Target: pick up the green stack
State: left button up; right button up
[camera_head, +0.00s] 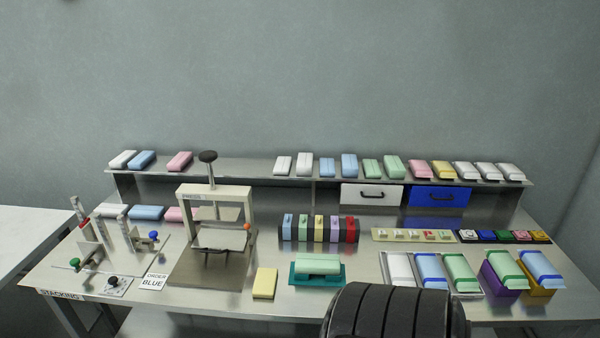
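A light green wrapped block (317,263) lies on a teal tray (300,281) near the front middle of the table. Whether it is one piece or a stack is hard to tell at this size. Other green packs (392,166) stand on the back shelf, and a green-topped pack (459,268) lies in the row at front right. A dark ribbed part of mine (392,312) rises at the bottom edge, just in front and to the right of the teal tray. Neither of my grippers shows in this view.
A press (245,195) and a stacking fixture (90,253) with coloured knobs stand at left. A yellow block (265,282) lies beside the teal tray. Coloured holders (351,230) stand behind it. White and blue drawers (440,196) hang under the shelf (240,169).

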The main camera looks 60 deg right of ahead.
aim_at(306, 262)
jog(key=z, duration=2.2)
jog(key=i+l, duration=0.1)
jog(key=l, duration=0.2)
